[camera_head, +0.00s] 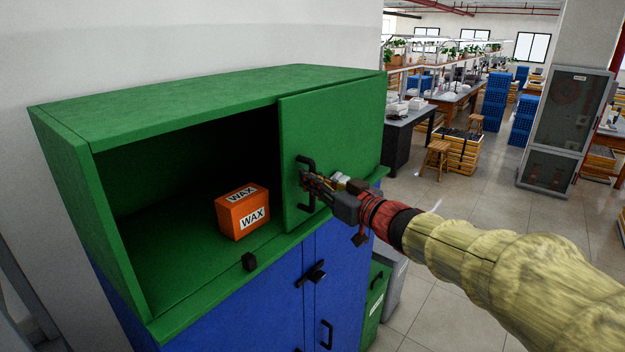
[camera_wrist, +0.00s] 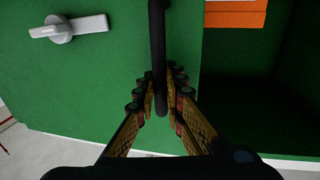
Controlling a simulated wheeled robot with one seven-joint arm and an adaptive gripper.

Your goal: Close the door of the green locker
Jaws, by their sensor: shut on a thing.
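The green locker (camera_head: 215,82) sits on top of a blue cabinet. Its green door (camera_head: 335,118) covers the right part of the front, and the left part stands open and dark inside. A black bar handle (camera_head: 303,207) is on the door near its left edge. My gripper (camera_head: 308,180) is at this handle. In the wrist view my gripper (camera_wrist: 160,88) has its fingers on both sides of the black handle (camera_wrist: 157,40), shut on it. The green door (camera_wrist: 80,90) fills the left of that view, with a grey-white knob (camera_wrist: 68,27) on it.
An orange WAX box (camera_head: 243,212) stands inside the opening, also visible in the wrist view (camera_wrist: 235,14). A small black block (camera_head: 249,262) is at the locker's front lower edge. The blue cabinet (camera_head: 240,318) below has black handles. Open floor (camera_head: 455,240) lies to the right.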

